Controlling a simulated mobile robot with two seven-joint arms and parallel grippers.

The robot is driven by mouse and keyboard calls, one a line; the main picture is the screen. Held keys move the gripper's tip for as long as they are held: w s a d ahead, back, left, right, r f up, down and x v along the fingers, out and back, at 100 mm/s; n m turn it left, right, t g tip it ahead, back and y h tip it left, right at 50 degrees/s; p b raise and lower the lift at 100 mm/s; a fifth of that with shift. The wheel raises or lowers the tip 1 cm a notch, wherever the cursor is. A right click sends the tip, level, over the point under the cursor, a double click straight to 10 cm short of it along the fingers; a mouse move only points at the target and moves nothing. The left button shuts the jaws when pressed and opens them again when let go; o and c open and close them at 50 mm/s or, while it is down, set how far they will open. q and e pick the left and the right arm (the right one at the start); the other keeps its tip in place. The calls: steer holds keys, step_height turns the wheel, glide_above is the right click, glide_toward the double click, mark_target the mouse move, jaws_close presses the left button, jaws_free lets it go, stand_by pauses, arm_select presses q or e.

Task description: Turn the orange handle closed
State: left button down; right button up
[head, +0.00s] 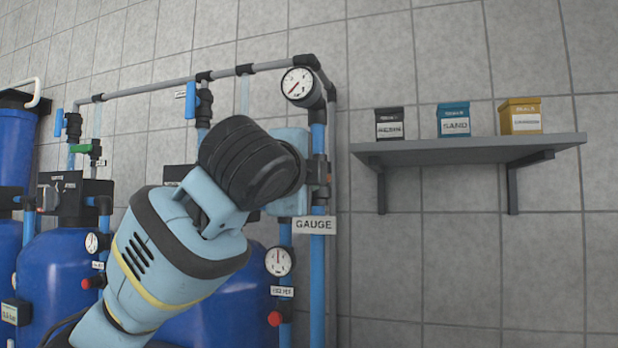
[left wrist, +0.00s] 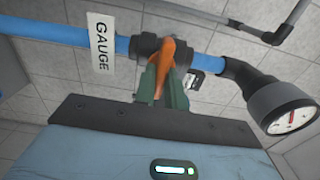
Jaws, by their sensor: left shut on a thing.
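The orange handle (left wrist: 168,56) shows in the left wrist view on a black valve body on the blue pipe (left wrist: 208,63). It stands between the fingers of my left gripper (left wrist: 163,85), which is shut on it. The handle lies across the pipe in that view. In the head view my left arm hides the handle, and the gripper (head: 312,178) shows only in part at the pipe. The label "GAUGE" (left wrist: 102,42) hangs beside the valve, and it also shows in the head view (head: 314,225). My right gripper is in neither view.
A pressure gauge (head: 297,84) sits above the valve at the pipe corner. A lower gauge (head: 279,261) and a red knob (head: 275,319) are below. Blue tanks (head: 238,305) stand behind my arm. A grey shelf (head: 467,148) with three boxes hangs at right.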

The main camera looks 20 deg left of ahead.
arm_select(q)
steer(key=c, duration=1.5)
jaws_free()
steer(key=shift+o, duration=0.2)
steer(key=shift+s, duration=0.1)
steer(key=s, duration=0.7)
steer(key=shift+s+a, duration=0.15)
steer(key=shift+s, duration=0.2)
